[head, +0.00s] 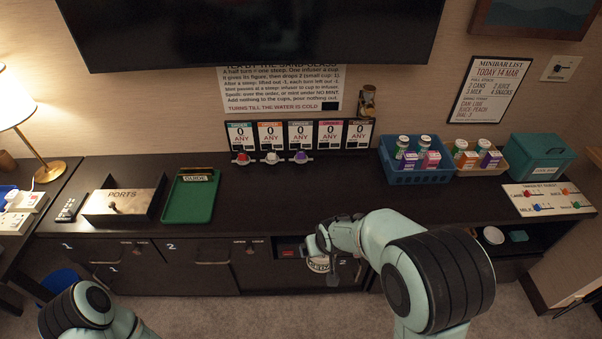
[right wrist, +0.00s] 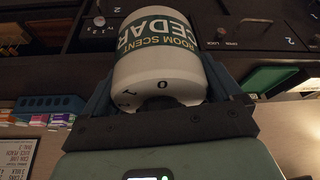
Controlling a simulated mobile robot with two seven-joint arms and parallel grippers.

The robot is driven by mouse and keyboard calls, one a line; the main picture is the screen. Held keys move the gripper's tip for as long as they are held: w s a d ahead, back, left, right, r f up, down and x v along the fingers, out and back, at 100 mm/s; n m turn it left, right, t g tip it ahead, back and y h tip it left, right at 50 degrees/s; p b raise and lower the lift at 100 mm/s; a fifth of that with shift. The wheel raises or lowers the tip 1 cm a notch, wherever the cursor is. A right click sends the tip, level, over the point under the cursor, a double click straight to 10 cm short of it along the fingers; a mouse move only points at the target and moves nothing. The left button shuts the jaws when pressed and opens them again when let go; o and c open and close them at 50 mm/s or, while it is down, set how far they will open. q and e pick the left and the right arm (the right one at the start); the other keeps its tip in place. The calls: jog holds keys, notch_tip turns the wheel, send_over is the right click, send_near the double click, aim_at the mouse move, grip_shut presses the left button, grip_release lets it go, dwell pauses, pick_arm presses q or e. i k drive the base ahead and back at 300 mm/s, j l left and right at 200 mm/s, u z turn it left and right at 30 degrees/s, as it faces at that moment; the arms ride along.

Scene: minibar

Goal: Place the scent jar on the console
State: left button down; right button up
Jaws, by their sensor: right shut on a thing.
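The scent jar (right wrist: 158,66) is white with a green band reading "ROOM SCENT CEDAR". My right gripper (right wrist: 160,88) is shut on it, one finger on each side. In the head view the jar (head: 319,264) shows partly, below the front edge of the console (head: 285,195), in front of an open compartment. My right arm hides part of it. The console is long and dark, with a clear stretch of top in the middle. My left arm enters at the lower left, but its gripper is out of view.
On the console stand a ports box (head: 122,204), a green tray (head: 189,200), a blue basket (head: 415,174) of cartons, a teal box (head: 541,158) and a switch panel (head: 548,199). Several dispensers line the wall at the back. A lamp (head: 45,171) stands at left.

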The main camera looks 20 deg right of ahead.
aim_at(352, 182)
jog(key=i+l+u, duration=0.45)
jog(key=l, duration=0.15)
jog(key=l+u, duration=0.25)
jog(key=i+l+u, duration=0.2)
jog(key=l, duration=0.3)
jog(key=k, duration=0.05)
